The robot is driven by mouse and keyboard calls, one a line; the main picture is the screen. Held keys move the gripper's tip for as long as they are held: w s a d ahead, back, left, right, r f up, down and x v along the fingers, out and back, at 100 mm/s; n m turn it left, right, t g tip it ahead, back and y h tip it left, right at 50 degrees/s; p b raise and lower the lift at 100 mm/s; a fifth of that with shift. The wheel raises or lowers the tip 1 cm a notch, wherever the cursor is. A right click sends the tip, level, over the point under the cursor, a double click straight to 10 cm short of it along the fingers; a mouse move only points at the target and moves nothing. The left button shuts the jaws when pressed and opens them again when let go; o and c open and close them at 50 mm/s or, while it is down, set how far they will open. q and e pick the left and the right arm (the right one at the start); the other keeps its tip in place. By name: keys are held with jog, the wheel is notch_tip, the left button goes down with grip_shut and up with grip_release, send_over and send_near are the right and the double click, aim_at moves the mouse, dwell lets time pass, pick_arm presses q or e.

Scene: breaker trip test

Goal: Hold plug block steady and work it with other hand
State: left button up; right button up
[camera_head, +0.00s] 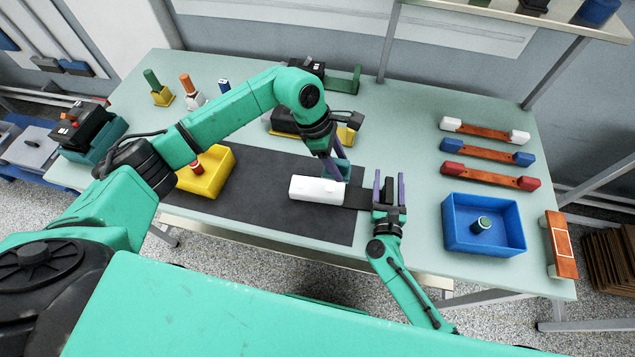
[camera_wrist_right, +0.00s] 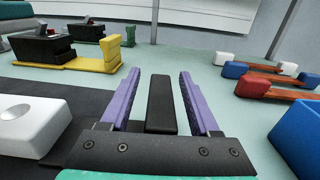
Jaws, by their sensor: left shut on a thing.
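A white block (camera_head: 316,190), seemingly the plug block, lies on the dark mat. In the right wrist view its near part (camera_wrist_right: 30,125) shows a round hole in its top.
Black devices (camera_head: 285,122) stand at the back.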

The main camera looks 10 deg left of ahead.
jog(key=s, duration=0.8)
jog(key=s+d, duration=0.1)
jog(key=s, duration=0.3)
